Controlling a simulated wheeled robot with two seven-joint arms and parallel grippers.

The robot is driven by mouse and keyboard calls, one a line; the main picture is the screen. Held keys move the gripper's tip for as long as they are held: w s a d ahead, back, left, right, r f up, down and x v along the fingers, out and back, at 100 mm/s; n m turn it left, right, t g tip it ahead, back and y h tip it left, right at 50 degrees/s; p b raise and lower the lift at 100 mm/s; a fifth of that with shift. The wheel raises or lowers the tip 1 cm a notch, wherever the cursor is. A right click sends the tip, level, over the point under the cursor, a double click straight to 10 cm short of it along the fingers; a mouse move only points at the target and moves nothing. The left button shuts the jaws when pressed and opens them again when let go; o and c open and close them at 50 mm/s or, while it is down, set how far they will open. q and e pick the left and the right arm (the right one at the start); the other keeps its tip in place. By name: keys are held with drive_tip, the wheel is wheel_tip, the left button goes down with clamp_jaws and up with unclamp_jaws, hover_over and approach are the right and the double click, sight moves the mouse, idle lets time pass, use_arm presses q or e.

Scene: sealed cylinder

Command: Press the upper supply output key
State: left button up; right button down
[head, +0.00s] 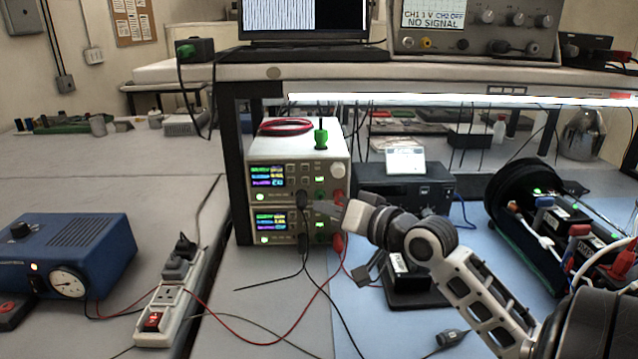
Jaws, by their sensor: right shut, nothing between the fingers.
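Two bench power supplies are stacked under the shelf. The upper supply (284,151) has a lit display (267,178), small keys, a knob and a row of terminals with black and red plugs. I cannot tell for certain which small key is its output key. The lower supply (271,235) also has a lit display. My right gripper (322,207) is shut and empty. It comes in from the right, its tips in front of the supplies near the upper one's terminals; whether they touch is unclear. It hides part of the panels. My left gripper is not in view.
Red and black leads hang before the supplies. A power strip (177,290) and a blue box with a gauge (70,250) stand left. A dark open cylinder (505,200) lies right. A dark instrument (400,187) stands behind my right arm.

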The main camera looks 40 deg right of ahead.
sight(319, 180)
use_arm(q)
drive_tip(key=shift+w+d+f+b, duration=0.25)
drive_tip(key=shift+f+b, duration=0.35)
drive_tip(key=shift+b, duration=0.55)
use_arm(e)
drive_tip(key=w+d, duration=0.5)
drive_tip(key=w, duration=0.1)
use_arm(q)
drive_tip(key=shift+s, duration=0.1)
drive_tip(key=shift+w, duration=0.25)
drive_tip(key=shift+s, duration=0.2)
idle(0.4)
use_arm(e)
drive_tip(key=shift+w+d, duration=0.15)
drive_tip(key=shift+w, duration=0.05)
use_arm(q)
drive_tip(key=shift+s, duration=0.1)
